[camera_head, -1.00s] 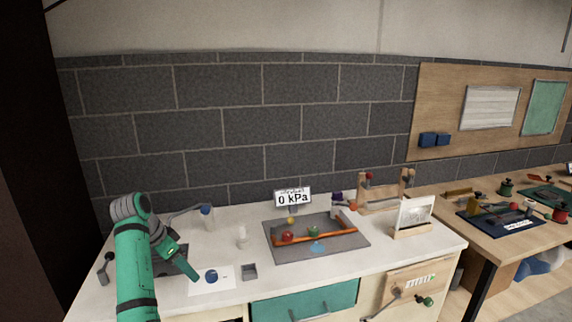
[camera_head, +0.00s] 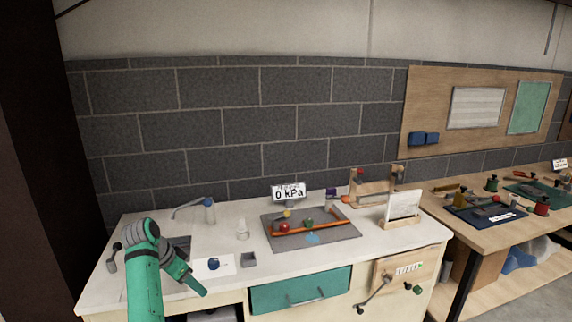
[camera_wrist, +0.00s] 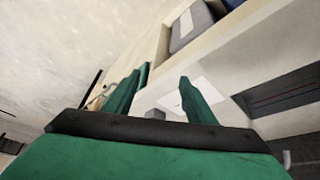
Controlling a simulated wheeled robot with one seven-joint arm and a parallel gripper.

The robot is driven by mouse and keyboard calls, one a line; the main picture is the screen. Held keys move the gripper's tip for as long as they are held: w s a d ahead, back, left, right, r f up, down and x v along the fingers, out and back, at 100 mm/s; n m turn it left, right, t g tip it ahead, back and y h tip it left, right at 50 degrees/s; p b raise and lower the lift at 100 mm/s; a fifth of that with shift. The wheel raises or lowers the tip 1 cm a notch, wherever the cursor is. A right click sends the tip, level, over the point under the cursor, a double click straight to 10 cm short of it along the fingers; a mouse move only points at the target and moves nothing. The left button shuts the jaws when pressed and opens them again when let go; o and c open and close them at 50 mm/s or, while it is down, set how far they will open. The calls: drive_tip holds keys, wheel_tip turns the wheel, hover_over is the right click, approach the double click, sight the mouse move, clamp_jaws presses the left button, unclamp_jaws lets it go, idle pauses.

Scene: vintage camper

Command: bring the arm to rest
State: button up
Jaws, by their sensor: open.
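My arm (camera_head: 145,275) is green with grey joints and stands at the left front of the white counter. It is bent, and its end points down and right. My gripper (camera_head: 201,291) is at the counter's front edge, left of the teal drawer. In the wrist view the two green fingers of my gripper (camera_wrist: 160,90) stand apart with nothing held between them. The white counter (camera_head: 140,220) is behind it.
A grey mat (camera_head: 345,229) with an orange pipe lies mid-counter below a "0 kPa" sign (camera_head: 289,192). A white card with a blue knob (camera_head: 213,265) and a small grey box (camera_head: 248,260) are near my gripper. A teal drawer (camera_head: 300,291) is below. A wooden bench (camera_head: 475,235) stands at right.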

drive_tip(key=s+d+f+n+t, duration=0.1)
drive_tip(key=d+f, duration=0.5)
drive_tip(key=f, duration=0.6)
drive_tip(key=s+d+f+n+t, duration=0.2)
drive_tip(key=d+f, duration=0.5)
drive_tip(key=f, duration=0.5)
drive_tip(key=s+d+f+n+t+y, duration=0.1)
drive_tip(key=s+d+f, duration=0.45)
drive_tip(key=s, duration=0.25)
drive_tip(key=s+d+f+n+t+y, duration=0.1)
drive_tip(key=s+d+f+n+t, duration=0.1)
drive_tip(key=s+d+f, duration=0.4)
drive_tip(key=s+d+r+n+t+y, duration=0.1)
drive_tip(key=s+r, duration=0.1)
drive_tip(key=s, duration=0.9)
drive_tip(key=s+d+r+n+t+y, duration=0.1)
drive_tip(key=s+d+r, duration=0.1)
drive_tip(key=s, duration=1)
drive_tip(key=s+r+t, duration=0.3)
drive_tip(key=s+r, duration=1.2)
drive_tip(key=r, duration=0.4)
drive_tip(key=shift+s+d+r+t+h, duration=0.25)
drive_tip(key=shift+s+d+t+h, duration=0.05)
drive_tip(key=shift+s+d+t, duration=0.1)
drive_tip(key=shift+c, duration=0.3)
